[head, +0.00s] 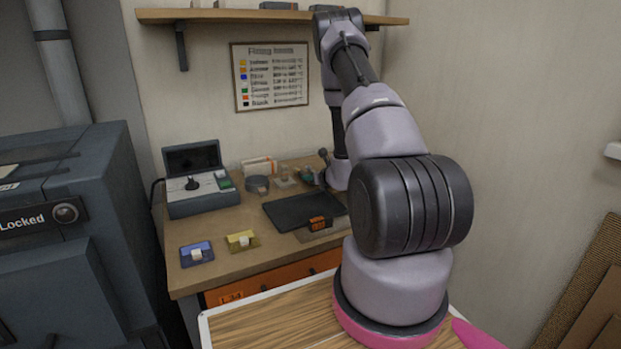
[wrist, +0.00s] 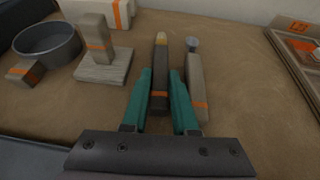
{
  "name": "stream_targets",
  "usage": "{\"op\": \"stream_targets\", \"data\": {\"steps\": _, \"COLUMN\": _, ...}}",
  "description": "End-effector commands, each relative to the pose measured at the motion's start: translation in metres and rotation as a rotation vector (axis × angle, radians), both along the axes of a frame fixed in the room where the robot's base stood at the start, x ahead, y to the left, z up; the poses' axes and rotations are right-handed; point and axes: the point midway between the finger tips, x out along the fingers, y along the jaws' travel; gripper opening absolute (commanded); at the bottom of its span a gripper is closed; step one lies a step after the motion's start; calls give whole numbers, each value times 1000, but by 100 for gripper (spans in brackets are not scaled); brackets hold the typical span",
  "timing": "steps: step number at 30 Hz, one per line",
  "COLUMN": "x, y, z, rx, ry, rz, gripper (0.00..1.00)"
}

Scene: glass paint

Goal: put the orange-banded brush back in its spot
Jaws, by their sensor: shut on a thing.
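The orange-banded brush (wrist: 159,70), a dark slim handle with a pale yellowish tip, is between the two teal fingers of my gripper (wrist: 161,84) in the wrist view. An orange band crosses it between the fingers. My gripper is shut on it. Whether the brush touches the bench is hard to tell. In the head view my gripper (head: 308,175) is small at the back of the bench, and the brush cannot be made out there. The brush's spot cannot be told for sure in either view.
A grey-brown tool (wrist: 195,85) with a round metal tip and orange band lies close beside the right finger. To the left are an upright banded block on a base (wrist: 103,67), a round dish (wrist: 47,45) and a small banded block (wrist: 25,72). A framed board (wrist: 297,45) lies right.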

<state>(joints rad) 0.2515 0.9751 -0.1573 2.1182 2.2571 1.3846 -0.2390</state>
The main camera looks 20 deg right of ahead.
Motion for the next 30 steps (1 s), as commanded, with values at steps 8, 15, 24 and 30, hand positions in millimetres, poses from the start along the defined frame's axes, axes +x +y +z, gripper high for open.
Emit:
{"op": "stream_targets", "data": {"steps": 8, "x": 0, "y": 0, "z": -3, "rx": 0, "ry": -1, "rz": 0, "gripper": 0}}
{"op": "stream_targets", "data": {"steps": 15, "x": 0, "y": 0, "z": -4, "rx": 0, "ry": -1, "rz": 0, "gripper": 54}}
{"op": "stream_targets", "data": {"steps": 24, "x": 0, "y": 0, "z": -4, "rx": 0, "ry": 0, "rz": 0, "gripper": 62}}
{"op": "stream_targets", "data": {"steps": 30, "x": -14, "y": -2, "z": 1, "rx": -1, "ry": 2, "rz": -1, "gripper": 62}}
